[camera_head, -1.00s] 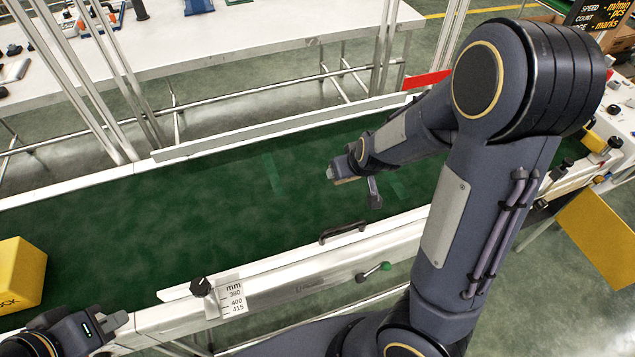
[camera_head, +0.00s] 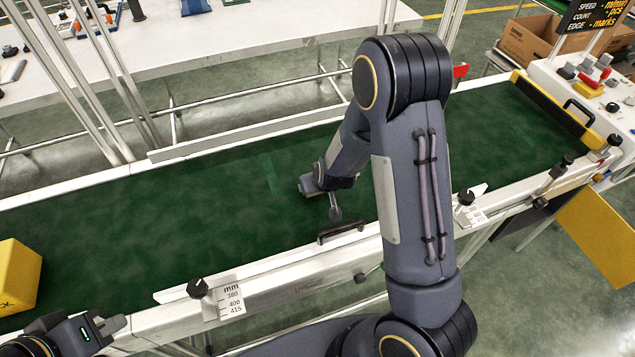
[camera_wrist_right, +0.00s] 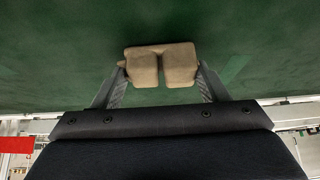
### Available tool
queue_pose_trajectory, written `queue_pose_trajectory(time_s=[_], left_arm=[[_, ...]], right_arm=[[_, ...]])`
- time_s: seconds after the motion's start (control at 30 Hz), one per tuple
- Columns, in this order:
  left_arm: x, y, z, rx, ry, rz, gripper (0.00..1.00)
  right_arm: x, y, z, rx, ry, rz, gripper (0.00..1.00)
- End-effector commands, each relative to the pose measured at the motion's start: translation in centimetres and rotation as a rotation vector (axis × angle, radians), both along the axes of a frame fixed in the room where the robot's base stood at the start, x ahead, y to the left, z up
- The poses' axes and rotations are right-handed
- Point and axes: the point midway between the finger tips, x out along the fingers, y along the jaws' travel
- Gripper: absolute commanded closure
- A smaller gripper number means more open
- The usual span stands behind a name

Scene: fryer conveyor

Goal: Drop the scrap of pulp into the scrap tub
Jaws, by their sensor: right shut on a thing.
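The scrap of pulp (camera_wrist_right: 143,68) is a tan, blocky piece with a notch, seen in the right wrist view. My right gripper (camera_wrist_right: 162,76) is shut on it, one finger at each side. In the head view my right gripper (camera_head: 321,198) hangs over the middle of the green belt, and the scrap is mostly hidden or too small to make out. My left gripper (camera_head: 108,325) is at the lower left, by the belt's near rail; its jaw opening is unclear. I cannot make out a scrap tub in either view.
The green conveyor belt (camera_head: 150,225) looks bare between its white rails. A yellow block (camera_head: 18,275) stands at its left end. A black handle (camera_head: 341,232) and knobs stick up from the near rail. A yellow-edged bar (camera_head: 560,108) crosses the right end. Cardboard boxes (camera_head: 528,42) stand behind.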

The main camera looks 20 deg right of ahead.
Motion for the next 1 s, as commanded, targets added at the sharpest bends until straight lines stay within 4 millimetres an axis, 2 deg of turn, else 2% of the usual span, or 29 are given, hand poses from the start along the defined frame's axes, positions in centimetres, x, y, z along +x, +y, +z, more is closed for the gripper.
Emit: queue_pose_trajectory(time_s=[0.2, 0.23, 0.37, 0.63, 0.77, 0.87, 1.0], left_arm=[[0.0, 0.0, -0.5, 0.0, 0.0, 0.0, 1.0], [0.0, 0.0, -0.4, 0.0, 0.0, 0.0, 1.0], [0.0, 0.0, -0.3, 0.0, 0.0, 0.0, 1.0], [0.0, 0.0, -0.3, 0.0, 0.0, 0.0, 1.0], [0.0, 0.0, 0.2, 0.0, 0.0, 0.0, 1.0], [0.0, 0.0, 0.3, 0.0, 0.0, 0.0, 1.0], [0.0, 0.0, 0.9, 0.0, 0.0, 0.0, 1.0]], right_arm=[[0.0, 0.0, -0.5, 0.0, 0.0, 0.0, 0.54], [0.0, 0.0, -0.3, 0.0, 0.0, 0.0, 0.29], [0.0, 0.0, -0.3, 0.0, 0.0, 0.0, 0.12], [0.0, 0.0, -0.2, 0.0, 0.0, 0.0, 0.11], [-0.2, 0.0, 0.5, -0.001, -0.001, 0.001, 0.11], [-0.9, 0.1, 1.9, -0.001, -0.004, 0.001, 0.11], [-2.6, 0.3, 4.6, -0.001, -0.005, 0.004, 0.11]])
